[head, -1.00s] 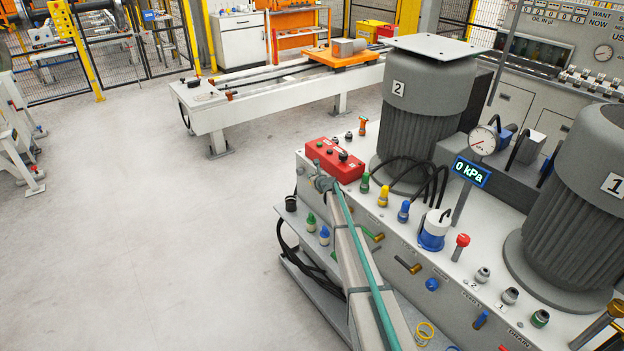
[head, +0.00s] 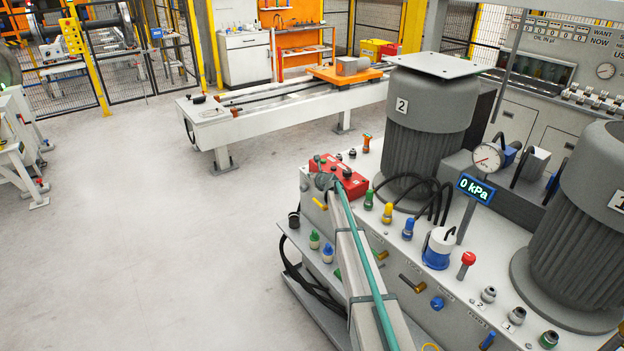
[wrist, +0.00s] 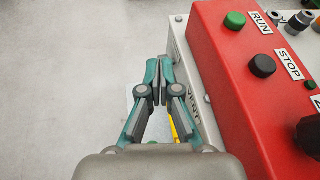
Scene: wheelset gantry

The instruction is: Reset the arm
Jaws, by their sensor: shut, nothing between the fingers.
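My gripper (wrist: 160,83) shows in the wrist view with its two teal and grey fingers together and nothing between them. It is beside the red control box (wrist: 262,80), over the box's left side. The box carries a green RUN button (wrist: 235,20) and a black STOP button (wrist: 262,65). In the head view my arm, grey with a teal line along it, reaches up from the bottom toward the red control box (head: 340,176). The gripper's fingers are hard to make out there.
The bench (head: 460,262) holds motor 2 (head: 428,110), motor 1 (head: 590,225), a gauge (head: 487,158), a 0 kPa display (head: 475,188) and several coloured fittings. A white rail table (head: 250,125) with an orange carriage (head: 347,73) stands behind. The floor at left (head: 150,240) is clear.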

